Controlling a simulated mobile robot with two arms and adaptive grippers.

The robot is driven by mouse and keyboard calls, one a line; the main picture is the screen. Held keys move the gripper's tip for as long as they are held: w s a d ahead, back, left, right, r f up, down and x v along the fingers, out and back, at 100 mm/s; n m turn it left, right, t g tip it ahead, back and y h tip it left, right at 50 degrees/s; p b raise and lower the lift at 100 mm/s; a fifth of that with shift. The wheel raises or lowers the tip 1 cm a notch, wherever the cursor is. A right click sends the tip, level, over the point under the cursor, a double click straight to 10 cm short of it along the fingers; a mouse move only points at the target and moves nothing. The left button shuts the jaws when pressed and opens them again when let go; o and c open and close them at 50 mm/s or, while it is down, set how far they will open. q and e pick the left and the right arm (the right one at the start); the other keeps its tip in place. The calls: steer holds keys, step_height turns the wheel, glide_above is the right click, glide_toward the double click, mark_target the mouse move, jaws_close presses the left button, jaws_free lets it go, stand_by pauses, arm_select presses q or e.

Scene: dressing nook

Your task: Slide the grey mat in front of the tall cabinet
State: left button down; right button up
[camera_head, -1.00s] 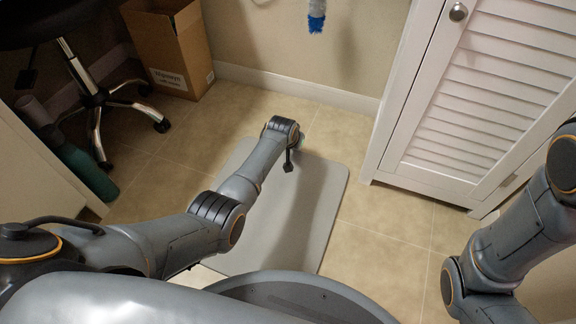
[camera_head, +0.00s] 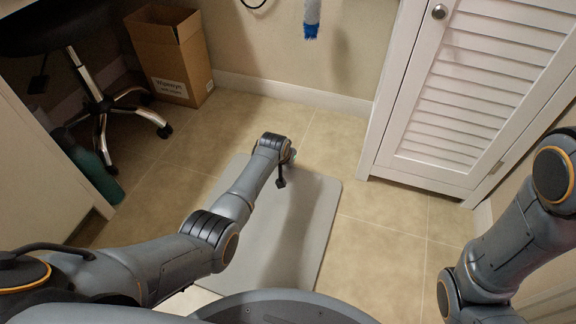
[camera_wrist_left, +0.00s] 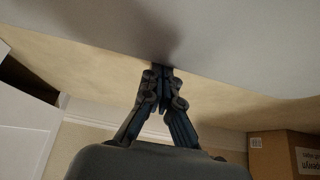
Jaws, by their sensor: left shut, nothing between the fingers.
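The grey mat (camera_head: 312,218) lies flat on the tiled floor in the middle of the head view, to the left of the tall cabinet's base. The tall white cabinet (camera_head: 462,100) with louvred doors stands at the right against the wall. My right gripper is out of view.
A cardboard box (camera_head: 172,58) stands by the back wall at the left, beside a wheeled chair base (camera_head: 103,105). A green bottle (camera_head: 92,168) is at the left. A blue-tipped brush (camera_head: 311,25) hangs on the wall. Floor before the cabinet (camera_head: 385,235) is bare.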

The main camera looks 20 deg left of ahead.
arm_select(q)
steer(key=shift+s+f, duration=0.35)
steer(key=shift+s, duration=0.2)
steer(key=shift+w+r+p, duration=0.15)
steer(key=shift+r+p, duration=0.2)
steer(key=shift+p, duration=0.05)
step_height(320, 180, up, 10)
steer(key=w+p, duration=0.2)
steer(key=p, duration=0.5)
steer(key=shift+w+f, duration=0.15)
steer(key=shift+w, duration=0.05)
